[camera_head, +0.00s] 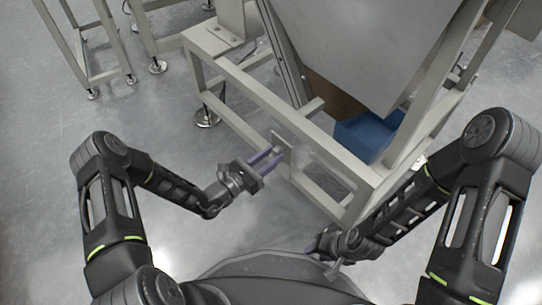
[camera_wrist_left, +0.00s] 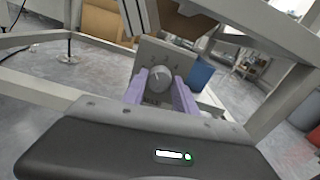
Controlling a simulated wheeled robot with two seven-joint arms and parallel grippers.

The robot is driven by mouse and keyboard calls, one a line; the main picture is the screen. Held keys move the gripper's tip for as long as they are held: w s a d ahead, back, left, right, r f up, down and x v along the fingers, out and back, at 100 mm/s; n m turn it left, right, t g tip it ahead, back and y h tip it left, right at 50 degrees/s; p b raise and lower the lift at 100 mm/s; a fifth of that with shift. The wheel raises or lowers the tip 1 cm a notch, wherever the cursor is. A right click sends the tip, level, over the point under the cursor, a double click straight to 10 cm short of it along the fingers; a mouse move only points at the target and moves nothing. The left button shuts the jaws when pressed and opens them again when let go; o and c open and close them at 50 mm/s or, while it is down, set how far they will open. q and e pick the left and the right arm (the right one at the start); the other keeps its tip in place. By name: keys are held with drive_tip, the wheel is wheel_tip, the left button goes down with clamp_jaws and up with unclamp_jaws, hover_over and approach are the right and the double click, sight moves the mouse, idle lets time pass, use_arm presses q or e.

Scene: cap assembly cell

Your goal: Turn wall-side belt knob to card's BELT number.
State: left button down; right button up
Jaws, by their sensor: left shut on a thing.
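In the left wrist view, a round grey-white knob (camera_wrist_left: 160,79) sits on a light grey plate (camera_wrist_left: 172,57) with small dark marks around it. The marks are too small to read. My left gripper (camera_wrist_left: 159,88) has its two purple fingers on either side of the knob, shut on it. In the head view, the plate (camera_head: 284,146) is fixed to the frame's near beam, and my left gripper (camera_head: 272,158) reaches it from the left; the knob is hard to make out there. My right gripper (camera_head: 318,248) hangs low near my base, its jaws unclear. I see no card.
The beige metal frame (camera_head: 243,84) carries a large slanted grey panel (camera_head: 375,45). A blue bin (camera_head: 366,137) sits inside the frame on the right. More metal stands (camera_head: 85,50) are at the top left. The floor on the left is clear.

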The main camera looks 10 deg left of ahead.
use_arm(q)
drive_tip(key=shift+m, duration=0.3)
drive_tip(key=m+p, duration=0.3)
drive_tip(key=shift+r+m, duration=0.1)
drive_tip(key=shift+m, duration=0.3)
drive_tip(key=shift+m+p, duration=0.85)
drive_tip(key=shift+m, duration=0.75)
drive_tip(key=c, duration=1)
unclamp_jaws()
drive_tip(key=shift+o, duration=0.2)
drive_tip(key=p+v, duration=0.2)
drive_tip(key=v, duration=0.5)
drive_tip(key=shift+s+a, duration=0.2)
drive_tip(key=shift+s, duration=0.15)
